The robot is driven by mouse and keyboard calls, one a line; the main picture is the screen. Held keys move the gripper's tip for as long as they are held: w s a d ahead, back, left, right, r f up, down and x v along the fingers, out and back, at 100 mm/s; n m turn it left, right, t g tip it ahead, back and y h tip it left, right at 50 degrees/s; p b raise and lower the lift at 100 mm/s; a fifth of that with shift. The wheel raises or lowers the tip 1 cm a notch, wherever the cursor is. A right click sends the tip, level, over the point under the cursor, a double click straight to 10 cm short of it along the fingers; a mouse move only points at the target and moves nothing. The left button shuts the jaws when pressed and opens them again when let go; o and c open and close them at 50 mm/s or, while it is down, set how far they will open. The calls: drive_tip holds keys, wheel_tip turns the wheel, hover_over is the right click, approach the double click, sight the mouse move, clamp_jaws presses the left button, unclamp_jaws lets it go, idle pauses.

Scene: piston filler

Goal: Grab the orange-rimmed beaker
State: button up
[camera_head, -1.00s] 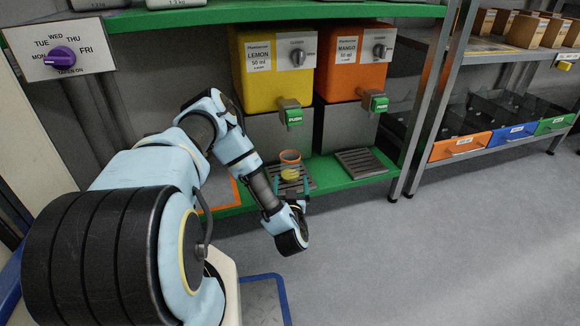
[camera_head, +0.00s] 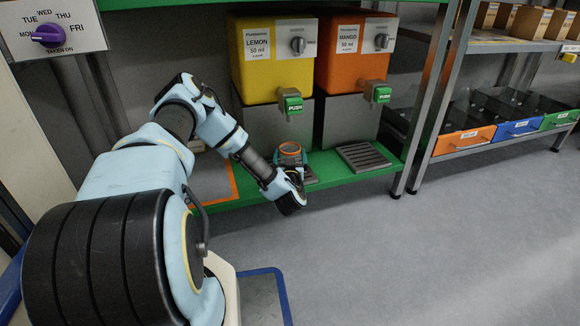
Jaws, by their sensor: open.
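The orange-rimmed beaker (camera_head: 290,149) stands at the front of the green shelf, on the drip grate below the yellow lemon dispenser (camera_head: 272,60). Its rim and upper part show; its lower part is hidden by my gripper. My gripper (camera_head: 291,160) is at the beaker, with its teal fingers close around the sides. It is open; whether a finger touches the beaker cannot be told.
The green push spout (camera_head: 292,102) of the lemon dispenser is just above the beaker. The orange mango dispenser (camera_head: 352,60) and its empty grate (camera_head: 362,156) are to the right. An orange-edged square (camera_head: 212,180) lies left on the shelf. The floor in front is clear.

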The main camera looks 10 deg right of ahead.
drive_tip(key=c, duration=1.2)
drive_tip(key=shift+c, duration=0.2)
drive_tip(key=shift+r, duration=0.25)
